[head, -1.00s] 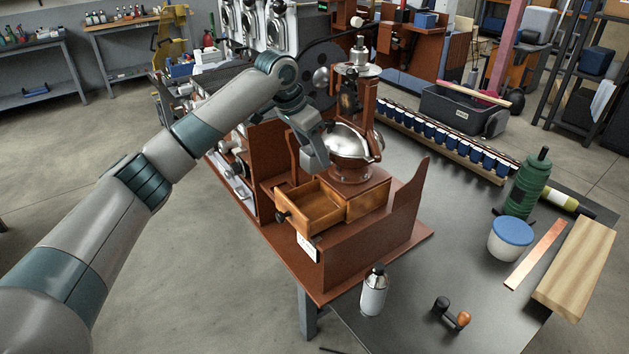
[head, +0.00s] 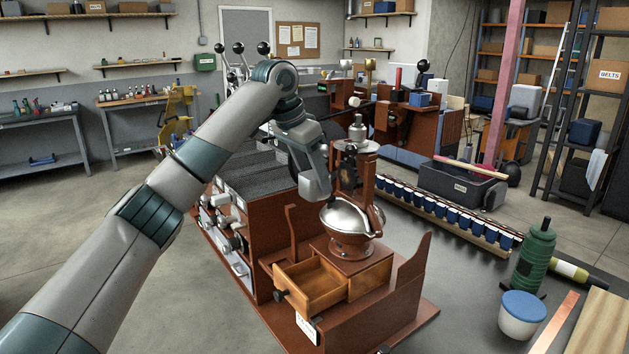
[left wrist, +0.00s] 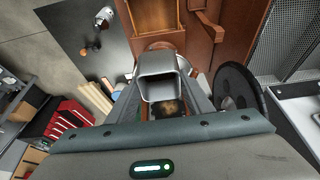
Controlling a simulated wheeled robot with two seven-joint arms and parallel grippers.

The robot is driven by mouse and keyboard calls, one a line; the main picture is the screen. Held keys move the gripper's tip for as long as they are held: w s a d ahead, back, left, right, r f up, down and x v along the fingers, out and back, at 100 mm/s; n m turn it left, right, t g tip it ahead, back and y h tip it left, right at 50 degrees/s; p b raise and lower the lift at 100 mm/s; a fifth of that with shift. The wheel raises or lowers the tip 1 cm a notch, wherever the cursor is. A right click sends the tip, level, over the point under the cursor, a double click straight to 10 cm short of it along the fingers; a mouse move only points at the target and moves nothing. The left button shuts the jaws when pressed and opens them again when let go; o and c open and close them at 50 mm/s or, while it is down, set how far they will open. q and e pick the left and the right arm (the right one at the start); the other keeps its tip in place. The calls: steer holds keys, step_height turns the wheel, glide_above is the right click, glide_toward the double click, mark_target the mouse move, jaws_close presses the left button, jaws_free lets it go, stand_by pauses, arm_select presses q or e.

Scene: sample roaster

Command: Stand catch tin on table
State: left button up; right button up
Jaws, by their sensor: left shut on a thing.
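My left gripper (head: 314,188) is shut on a grey metal tin with a square mouth, which I take to be the catch tin. The tin (left wrist: 157,72) shows between the fingers in the left wrist view. In the head view the gripper hangs up and left of a shiny round metal bowl (head: 350,214) on the brown wooden mill, and the tin cannot be told clearly from the fingers. The grey table (head: 462,300) lies to the right. My right gripper is not in view.
A small wooden drawer (head: 312,283) stands open below the bowl. A brown upright panel (head: 414,285) borders the machine's right. A blue-lidded tub (head: 521,315), a green canister (head: 534,260) and a row of blue cups (head: 440,215) stand on the table. Bare table lies left of the tub.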

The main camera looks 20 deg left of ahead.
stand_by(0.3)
arm_select(q)
steer(key=shift+s+f, duration=0.2)
steer(key=shift+f, duration=0.25)
steer(key=s+d+f+n+t+y, duration=0.1)
steer(key=s+f+n, duration=0.6)
steer(key=s+f, duration=1.3)
steer(key=shift+s+d+n+y, duration=0.35)
steer(key=shift+s+y, duration=0.55)
steer(key=shift+s, duration=0.3)
steer(key=shift+d, duration=0.1)
